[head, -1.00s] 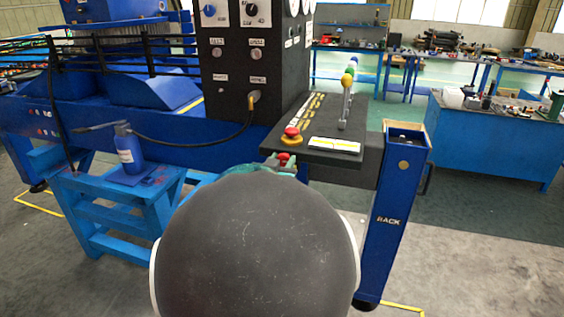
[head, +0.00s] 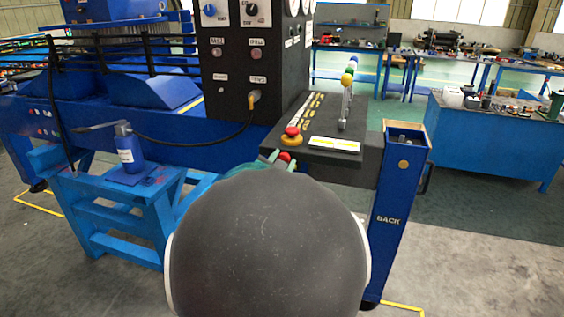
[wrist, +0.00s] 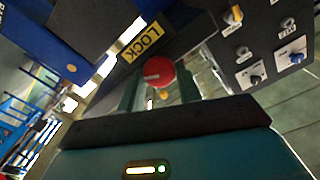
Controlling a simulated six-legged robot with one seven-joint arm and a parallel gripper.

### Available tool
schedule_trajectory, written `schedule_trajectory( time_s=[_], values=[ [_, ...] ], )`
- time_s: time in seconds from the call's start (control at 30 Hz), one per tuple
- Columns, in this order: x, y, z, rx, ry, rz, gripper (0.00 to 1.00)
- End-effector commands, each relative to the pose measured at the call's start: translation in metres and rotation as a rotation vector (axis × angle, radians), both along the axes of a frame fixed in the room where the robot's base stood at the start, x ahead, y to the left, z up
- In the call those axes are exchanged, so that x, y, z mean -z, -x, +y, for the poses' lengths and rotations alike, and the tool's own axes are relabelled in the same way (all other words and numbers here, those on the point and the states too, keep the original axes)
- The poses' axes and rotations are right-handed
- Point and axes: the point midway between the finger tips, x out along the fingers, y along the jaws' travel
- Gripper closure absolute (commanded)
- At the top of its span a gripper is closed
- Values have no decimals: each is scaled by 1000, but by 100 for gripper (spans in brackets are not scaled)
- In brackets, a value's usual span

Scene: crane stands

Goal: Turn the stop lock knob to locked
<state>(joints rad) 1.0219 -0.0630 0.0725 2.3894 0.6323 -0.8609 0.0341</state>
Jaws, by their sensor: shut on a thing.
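The stop lock knob is a red round knob (wrist: 158,72) with a pale mark on its face, between my two fingers in the wrist view. A yellow LOCK label (wrist: 143,41) lies just beyond it. In the head view the red knob (head: 285,156) shows at the front edge of the dark control panel (head: 330,143). My gripper (wrist: 160,84) is shut on the knob, with a green finger on each side. In the head view only its fingertips (head: 281,158) show; my dark arm link hides the rest.
A red mushroom button on a yellow base (head: 291,134) stands on the panel close above my gripper. Levers with coloured balls (head: 347,80) rise behind it. A blue post marked BACK (head: 396,190) stands to the right.

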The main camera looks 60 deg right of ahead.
Motion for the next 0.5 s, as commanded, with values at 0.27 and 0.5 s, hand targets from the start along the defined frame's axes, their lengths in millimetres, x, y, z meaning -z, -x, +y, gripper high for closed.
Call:
schedule_trajectory(
  time_s=[0.27, 0.5],
  values=[
    [2, 0, 0, -3, -44, -256, 88],
    [2, 0, 0, -2, -80, -481, 88]
  ],
)
